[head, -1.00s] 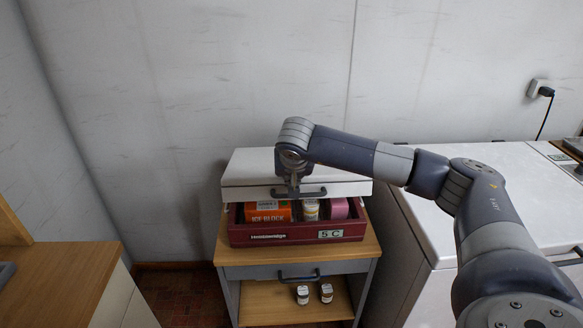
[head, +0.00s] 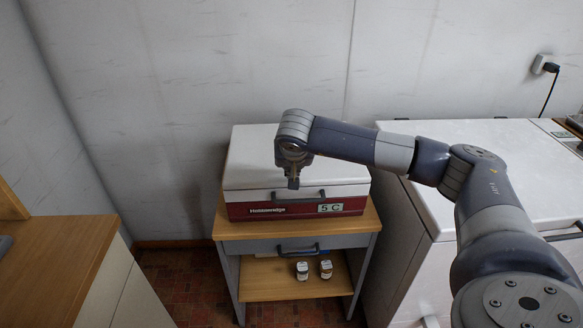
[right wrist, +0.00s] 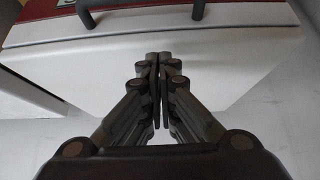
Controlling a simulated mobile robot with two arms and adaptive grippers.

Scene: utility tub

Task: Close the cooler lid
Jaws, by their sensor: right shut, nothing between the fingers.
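The cooler has a red body (head: 292,210) and a white lid (head: 252,158), and it sits on a small cabinet. The lid is down on the body and the contents are hidden. In the head view a dark handle (head: 298,196) runs along the lid's front. My right gripper (head: 293,184) is above the front part of the lid, fingers pointing down. In the right wrist view its fingers (right wrist: 159,60) are together and empty over the white lid (right wrist: 80,70), with the handle (right wrist: 140,8) at the top edge. My left gripper is not in view.
The cabinet (head: 364,226) has a drawer with a dark handle and a lower shelf holding two small jars (head: 302,270). A white chest unit (head: 440,150) stands close on the right. A wooden counter (head: 60,262) is at the left, with open floor between.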

